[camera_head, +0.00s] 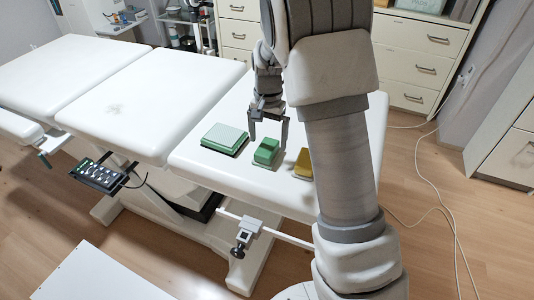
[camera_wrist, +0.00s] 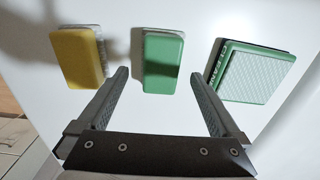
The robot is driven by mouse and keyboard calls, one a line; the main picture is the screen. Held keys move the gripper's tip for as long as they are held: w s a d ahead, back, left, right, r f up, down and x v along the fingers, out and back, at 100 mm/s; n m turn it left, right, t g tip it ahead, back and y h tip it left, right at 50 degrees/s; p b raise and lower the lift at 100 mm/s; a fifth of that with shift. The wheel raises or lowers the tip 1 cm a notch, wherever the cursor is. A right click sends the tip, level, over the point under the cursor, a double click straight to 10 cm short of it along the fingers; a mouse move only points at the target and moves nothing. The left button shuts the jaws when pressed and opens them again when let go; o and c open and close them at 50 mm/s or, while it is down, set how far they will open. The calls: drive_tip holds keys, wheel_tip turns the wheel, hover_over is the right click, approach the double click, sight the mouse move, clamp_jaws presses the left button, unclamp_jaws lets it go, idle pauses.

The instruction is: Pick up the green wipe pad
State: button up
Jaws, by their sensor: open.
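The plain green pad (camera_head: 266,152) lies on the white couch top, between a wider green box and a yellow pad. In the wrist view, the green pad (camera_wrist: 163,62) sits in the middle, ahead of and between the fingertips. My gripper (camera_head: 268,142) is open and empty, pointing down close over the green pad. In the wrist view, my gripper (camera_wrist: 160,76) has one finger on each side of the pad's line, with white surface showing between pad and fingers. I cannot tell the exact height above the pad.
The yellow pad (camera_wrist: 78,58) and the wider green box (camera_wrist: 257,74) with a textured top and lettering flank the green pad with gaps. The white couch (camera_head: 130,105) has clear top to the left. A hand control (camera_head: 97,174) hangs at its side. Drawer cabinets (camera_head: 417,60) stand behind.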

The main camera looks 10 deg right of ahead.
sight(268, 146)
wheel_tip(268, 146, down, 4)
drive_tip(key=shift+b, duration=0.45)
drive_tip(key=c, duration=1.4)
drive_tip(key=shift+w+r+p, duration=0.1)
drive_tip(key=shift+r+p, duration=0.2)
drive_tip(key=shift+r, duration=0.45)
wheel_tip(268, 146, up, 3)
drive_tip(key=shift+f+p, duration=0.1)
drive_tip(key=shift+p, duration=0.35)
drive_tip(key=s+d+r+p, duration=0.1)
drive_tip(key=s+d+r, duration=0.5)
drive_tip(key=d, duration=0.4)
drive_tip(key=shift+r+p, duration=0.35)
drive_tip(key=shift+r, duration=0.05)
drive_tip(key=shift+s, duration=0.1)
drive_tip(key=o, duration=0.8)
drive_tip(key=c, duration=0.5)
